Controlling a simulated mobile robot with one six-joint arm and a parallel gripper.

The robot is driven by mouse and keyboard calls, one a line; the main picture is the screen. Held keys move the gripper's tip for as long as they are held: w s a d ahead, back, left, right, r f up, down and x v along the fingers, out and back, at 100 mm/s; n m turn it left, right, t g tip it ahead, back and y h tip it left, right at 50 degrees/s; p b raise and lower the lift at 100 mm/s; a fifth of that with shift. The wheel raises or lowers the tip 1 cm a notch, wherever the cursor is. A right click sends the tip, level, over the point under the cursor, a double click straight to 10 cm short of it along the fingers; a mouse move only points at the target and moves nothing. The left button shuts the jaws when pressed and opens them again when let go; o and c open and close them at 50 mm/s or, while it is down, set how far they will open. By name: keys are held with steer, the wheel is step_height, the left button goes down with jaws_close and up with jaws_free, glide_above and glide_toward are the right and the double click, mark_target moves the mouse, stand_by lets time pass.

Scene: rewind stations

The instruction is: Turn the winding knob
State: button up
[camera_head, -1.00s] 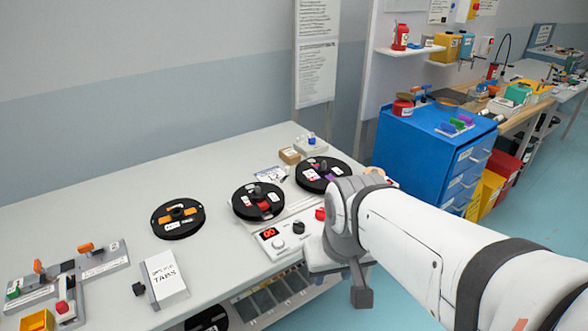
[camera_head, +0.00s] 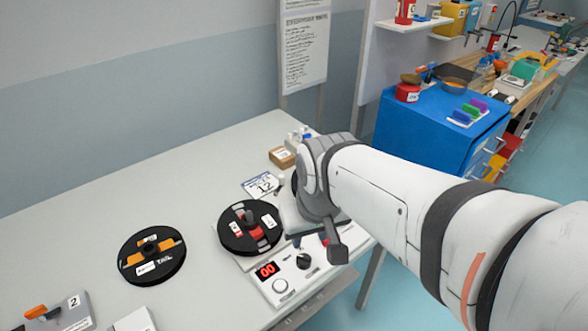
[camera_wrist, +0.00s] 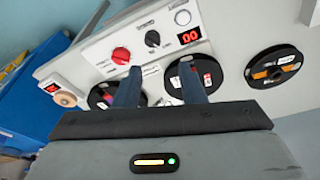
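The white control unit (camera_head: 285,278) stands at the table's front edge. It bears a black knob (camera_head: 303,261), a red knob (camera_head: 324,239), a red display (camera_head: 267,269) reading 00 and a round white button (camera_head: 280,286). The wrist view shows the black knob (camera_wrist: 152,38) and red knob (camera_wrist: 121,56) beyond my fingertips. Their labels are too small to read. My gripper (camera_wrist: 160,67) is open and empty, its two blue fingers apart. In the head view my wrist is above the unit's back right, partly covering the red knob. I see no contact with either knob.
A black reel with red parts (camera_head: 232,241) lies behind the unit; another with orange parts (camera_head: 133,272) lies left. A third reel (camera_wrist: 97,101) shows in the wrist view, mostly hidden by my arm in the head view.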

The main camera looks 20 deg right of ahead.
steer(key=shift+o, duration=1.2)
steer(key=shift+w, duration=0.2)
steer(key=o, duration=0.4)
steer(key=w+d+f, duration=0.1)
steer(key=w, duration=0.1)
steer(key=w+d+f+m+g, duration=0.1)
steer(key=w+d+f, duration=0.1)
steer(key=w+d+f+m, duration=0.1)
steer(key=w, duration=0.2)
steer(key=shift+d+f+g+b, duration=0.15)
steer(key=shift+f+g+b, duration=0.15)
steer(key=w+d+f+m, duration=0.1)
steer(key=d+f, duration=0.1)
steer(key=w+d+f+m, duration=0.1)
steer(key=w+d+f, duration=0.1)
steer(key=f, duration=0.1)
steer(key=w+d+f+m+g, duration=0.1)
steer(key=w+d+f, duration=0.1)
steer(key=shift+w+d+f, duration=0.1)
steer(key=shift+d+f, duration=0.05)
steer(key=shift+d, duration=0.2)
steer(key=shift+d+f, duration=0.15)
steer(key=shift+f, duration=0.25)
step_height(320, 180, down, 7)
steer(key=shift+f, duration=0.2)
steer(key=shift+c, duration=0.3)
